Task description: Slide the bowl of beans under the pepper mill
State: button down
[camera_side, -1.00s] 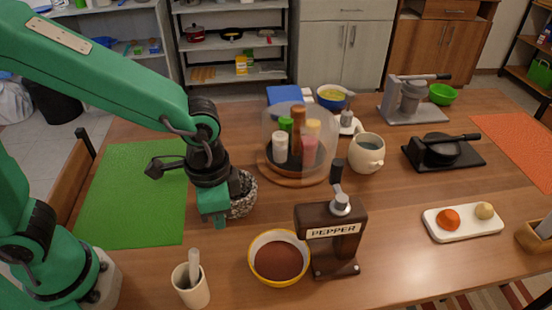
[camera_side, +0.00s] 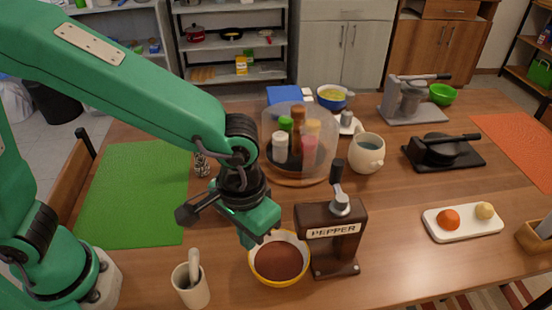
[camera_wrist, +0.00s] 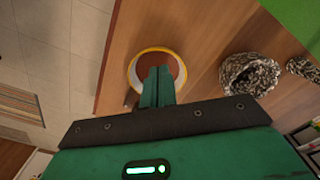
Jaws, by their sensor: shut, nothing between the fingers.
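The bowl of beans (camera_side: 279,264) has a yellow outside, a pale rim and a reddish-brown fill; single beans cannot be made out. It stands on the table just left of the dark brown pepper mill (camera_side: 338,252), which carries a PEPPER label and a crank on top. Whether bowl and mill touch is unclear. My gripper (camera_side: 252,238) is shut and empty, pointing down at the bowl's back left rim. In the wrist view the closed fingertips (camera_wrist: 158,72) overlap the bowl (camera_wrist: 134,72); contact cannot be told. The mill is not seen there.
A cream cup with a tool (camera_side: 191,285) stands left of the bowl. A clear-covered jar carousel (camera_side: 300,182) and a cream mug (camera_side: 366,154) stand behind. A speckled bowl (camera_wrist: 250,75) shows in the wrist view. A white tray (camera_side: 462,230) lies right; table between mill and tray is free.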

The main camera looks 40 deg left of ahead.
aim_at(282, 283)
jog(key=s+d+f+n, duration=0.1)
jog(key=s+d+n, duration=0.2)
jog(key=d+n, duration=0.6)
jog(key=shift+d, duration=0.5)
jog(key=shift+f, duration=0.1)
notch_tip(282, 283, down, 10)
jog(key=shift+a+f, duration=0.1)
jog(key=shift+w+a, duration=0.85)
jog(key=shift+w, duration=0.25)
jog(key=shift+w+a+r, duration=0.2)
jog(key=shift+w+a, duration=0.15)
jog(key=shift+w, duration=0.1)
jog(key=shift+w+a, duration=0.5)
jog(key=shift+w, duration=0.1)
jog(key=shift+s+d, duration=0.1)
